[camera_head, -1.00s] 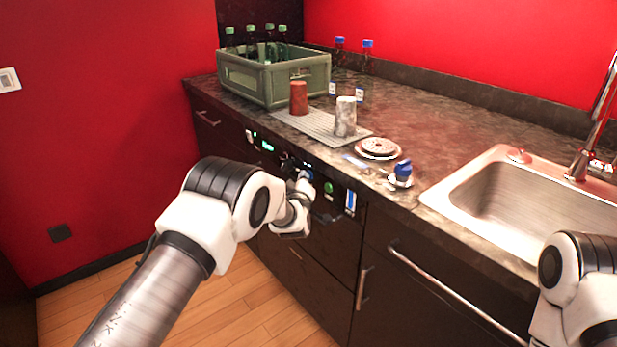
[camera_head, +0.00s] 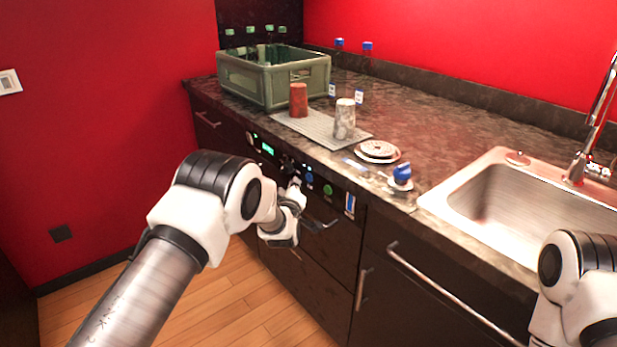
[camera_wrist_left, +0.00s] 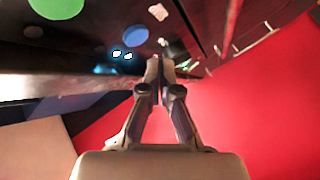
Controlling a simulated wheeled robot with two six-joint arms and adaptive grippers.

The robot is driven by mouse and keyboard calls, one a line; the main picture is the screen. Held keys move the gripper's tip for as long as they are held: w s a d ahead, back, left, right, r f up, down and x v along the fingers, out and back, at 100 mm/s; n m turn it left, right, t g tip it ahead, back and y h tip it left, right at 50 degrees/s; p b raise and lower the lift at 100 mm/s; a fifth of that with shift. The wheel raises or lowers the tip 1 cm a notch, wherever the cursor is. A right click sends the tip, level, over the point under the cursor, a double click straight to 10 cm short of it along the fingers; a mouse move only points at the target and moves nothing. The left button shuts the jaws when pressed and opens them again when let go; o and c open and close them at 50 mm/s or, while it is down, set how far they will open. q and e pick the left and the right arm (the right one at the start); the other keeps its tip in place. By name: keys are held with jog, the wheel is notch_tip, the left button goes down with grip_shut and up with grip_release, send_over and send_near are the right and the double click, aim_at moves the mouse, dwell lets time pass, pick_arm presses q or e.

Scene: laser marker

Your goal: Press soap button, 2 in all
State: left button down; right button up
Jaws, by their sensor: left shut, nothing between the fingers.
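A dark control panel (camera_head: 291,163) is set in the counter front. It carries a lit green display (camera_head: 267,149), a blue round button (camera_head: 309,178) and a green round button (camera_head: 327,190). I cannot read which one is the soap button. My left gripper (camera_head: 297,183) is in front of the panel, just left of the blue button; its fingertips are hard to see there. In the left wrist view, the fingers (camera_wrist_left: 157,68) are shut and empty. The blue button (camera_wrist_left: 107,36) lies left of them, apart from the tips, with the green button (camera_wrist_left: 56,5) farther left. My right gripper is out of view.
A drawer handle (camera_head: 318,226) sits below the panel. On the counter stand a green bottle crate (camera_head: 255,85), a red cup (camera_head: 298,99), a pale cup (camera_head: 344,119), a round plate (camera_head: 378,150) and a blue-topped item (camera_head: 402,174). A sink (camera_head: 510,205) is at right.

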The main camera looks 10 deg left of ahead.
pick_arm(q)
jog(key=shift+s+a+r+p, duration=0.1)
jog(key=shift+s+a+p, duration=0.2)
jog(key=shift+s+a, duration=0.35)
jog(key=shift+s+a+p, duration=0.3)
jog(key=shift+s+a, duration=0.15)
jog(key=shift+s, duration=0.3)
